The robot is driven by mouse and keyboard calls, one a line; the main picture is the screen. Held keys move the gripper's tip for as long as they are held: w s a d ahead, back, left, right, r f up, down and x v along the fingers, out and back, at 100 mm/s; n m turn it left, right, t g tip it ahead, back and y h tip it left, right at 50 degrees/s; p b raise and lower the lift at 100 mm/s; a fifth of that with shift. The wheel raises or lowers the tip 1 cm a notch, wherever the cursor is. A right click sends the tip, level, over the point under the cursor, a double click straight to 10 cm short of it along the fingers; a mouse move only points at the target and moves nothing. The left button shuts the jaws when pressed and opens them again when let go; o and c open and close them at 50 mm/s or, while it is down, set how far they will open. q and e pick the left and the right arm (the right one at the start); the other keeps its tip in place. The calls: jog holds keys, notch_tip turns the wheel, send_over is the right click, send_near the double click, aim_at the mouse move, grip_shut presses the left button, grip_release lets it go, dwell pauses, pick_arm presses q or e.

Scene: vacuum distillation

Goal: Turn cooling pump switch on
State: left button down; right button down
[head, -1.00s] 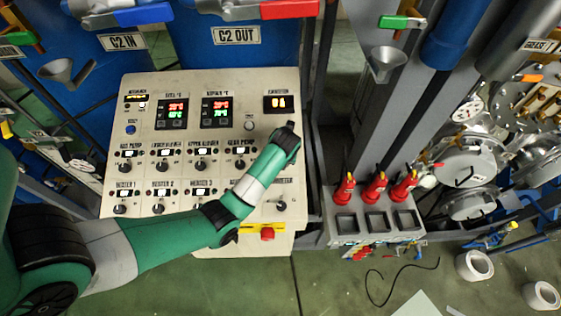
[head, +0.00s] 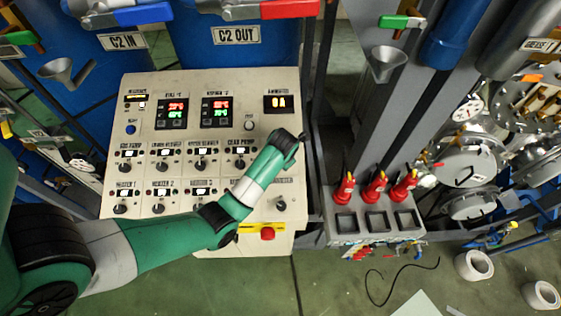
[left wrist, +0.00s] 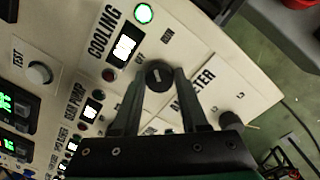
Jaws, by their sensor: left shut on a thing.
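The cooling pump switch (left wrist: 157,71) is a round black knob with a pale pointer mark, beside the partly visible label "COOLING" (left wrist: 103,32). My left gripper (left wrist: 161,82) is shut on this knob, with one finger on each side. A round green lamp (left wrist: 144,13) near the label is lit, and a red lamp (left wrist: 109,75) below looks dark. In the head view my left arm reaches across the beige control panel (head: 115,185) and hides the knob and fingers. My right gripper is not in view.
Other black knobs (head: 124,166) stand in rows on the panel. A red button (head: 267,233) sits on its lower front. Red-handled tools (head: 345,188) stand in a rack to the right.

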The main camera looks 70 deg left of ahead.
pick_arm(q)
jog(key=shift+m, duration=2.2)
jog(key=shift+c, duration=2.2)
grip_release()
